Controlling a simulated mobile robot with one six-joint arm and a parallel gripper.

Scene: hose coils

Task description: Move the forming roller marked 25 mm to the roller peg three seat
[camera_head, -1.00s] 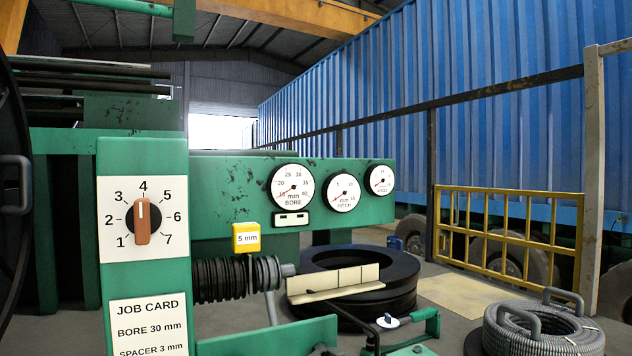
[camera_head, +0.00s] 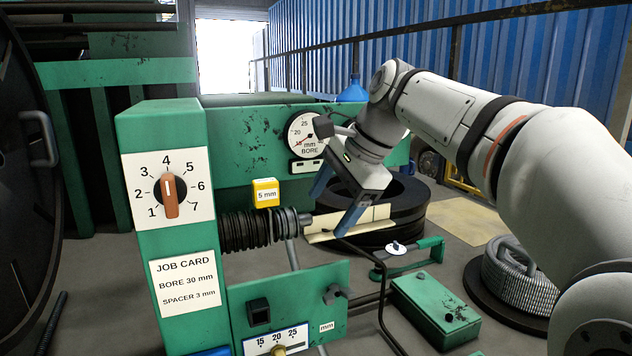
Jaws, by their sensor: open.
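I cannot make out a forming roller marked 25 mm or a seat labelled roller peg three. My gripper (camera_head: 336,204) is open, pointing down and left, with its two blue-sided fingers apart and nothing seen between them. It is in front of the cream angled plate (camera_head: 376,216), right of the end of the black ribbed coil on the shaft (camera_head: 258,230).
A green post (camera_head: 158,135) bears a dial (camera_head: 170,190) pointing near 4 and a job card (camera_head: 186,282) reading bore 30 mm, spacer 3 mm. A yellow 5 mm block (camera_head: 265,192) sits above the coil. A green box (camera_head: 435,308) and grey hose coil (camera_head: 520,280) stand right.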

